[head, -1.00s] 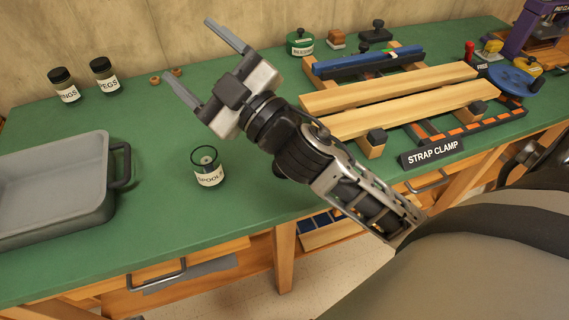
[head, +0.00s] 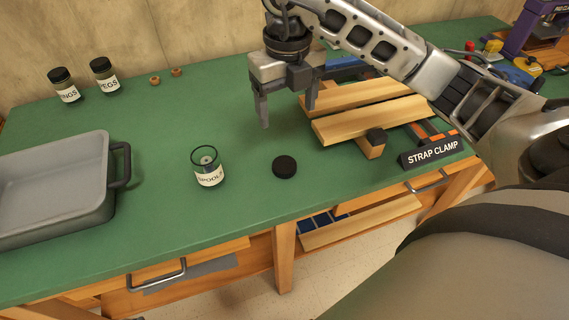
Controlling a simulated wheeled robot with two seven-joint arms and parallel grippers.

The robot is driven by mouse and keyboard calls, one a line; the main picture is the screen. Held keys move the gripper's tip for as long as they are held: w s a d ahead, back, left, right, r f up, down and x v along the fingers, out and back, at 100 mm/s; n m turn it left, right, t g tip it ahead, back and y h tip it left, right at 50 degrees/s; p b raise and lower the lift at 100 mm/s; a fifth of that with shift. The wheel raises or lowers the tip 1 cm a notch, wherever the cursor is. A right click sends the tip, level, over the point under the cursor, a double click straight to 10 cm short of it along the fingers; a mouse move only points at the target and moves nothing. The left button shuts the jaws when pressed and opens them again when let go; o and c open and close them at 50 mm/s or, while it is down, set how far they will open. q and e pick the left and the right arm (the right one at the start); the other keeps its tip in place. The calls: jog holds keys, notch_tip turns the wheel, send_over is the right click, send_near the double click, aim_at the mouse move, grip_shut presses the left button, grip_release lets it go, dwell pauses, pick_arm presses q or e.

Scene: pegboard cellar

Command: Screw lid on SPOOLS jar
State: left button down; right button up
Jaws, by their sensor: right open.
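The SPOOLS jar (head: 208,176) stands upright and open on the green bench top, left of centre, with a glass rim and a white label. A black round lid (head: 284,167) lies flat on the bench to the right of the jar, apart from it. My right gripper (head: 288,116) is open and empty, fingers pointing down, above and behind the lid. My left gripper is not in view.
A grey tray (head: 118,170) with a black handle stands at the left. Wooden boards (head: 372,118) on the strap clamp fill the right. Bench around the jar is clear.

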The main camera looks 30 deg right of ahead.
send_over(285, 165)
jog(key=f, duration=1)
jog(key=shift+s+a+f, duration=0.1)
jog(key=shift+s, duration=0.25)
jog(key=shift+f, duration=0.3)
jog(key=shift+w+f, duration=0.15)
jog(key=shift+f, duration=1.2)
jog(key=shift+w+f, duration=0.15)
jog(key=shift+f, duration=1.15)
jog(key=c, duration=1)
